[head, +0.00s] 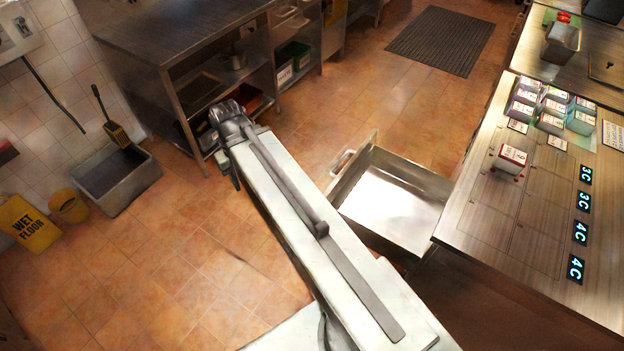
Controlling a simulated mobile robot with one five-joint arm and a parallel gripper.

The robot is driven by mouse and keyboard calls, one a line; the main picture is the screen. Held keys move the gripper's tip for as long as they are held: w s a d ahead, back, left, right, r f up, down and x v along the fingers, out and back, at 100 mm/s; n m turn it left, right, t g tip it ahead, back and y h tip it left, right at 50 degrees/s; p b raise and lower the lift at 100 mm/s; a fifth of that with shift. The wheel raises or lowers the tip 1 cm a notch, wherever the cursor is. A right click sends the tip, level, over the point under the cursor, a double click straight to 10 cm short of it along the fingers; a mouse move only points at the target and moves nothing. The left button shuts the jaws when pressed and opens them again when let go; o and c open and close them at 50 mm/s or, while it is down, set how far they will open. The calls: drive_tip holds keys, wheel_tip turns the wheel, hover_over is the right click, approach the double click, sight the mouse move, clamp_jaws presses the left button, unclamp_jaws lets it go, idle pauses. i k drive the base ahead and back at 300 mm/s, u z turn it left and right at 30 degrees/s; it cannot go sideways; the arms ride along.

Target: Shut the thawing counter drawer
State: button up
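The thawing counter drawer (388,203) is a steel box pulled well out from the counter (520,215) on the right. It looks empty. Its handle (343,161) is on the front panel, at the drawer's left end. My long white arm reaches up and left across the view and covers part of the drawer's near left side. My gripper (229,118) is at the far end of the arm, to the left of the handle and apart from it. Its fingers are not clear enough to show whether they are open or shut.
A steel shelf table (175,35) stands behind my gripper. A grey bin (116,181), a yellow bucket (69,207) and a wet floor sign (29,223) are at the left wall. Small labelled tubs (552,107) stand on the counter. The tiled floor before the drawer is clear.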

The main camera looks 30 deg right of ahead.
sight(394, 205)
drive_tip(key=u, duration=1.15)
drive_tip(key=i, duration=2.1)
drive_tip(key=z, duration=3.9)
drive_tip(key=i, duration=1)
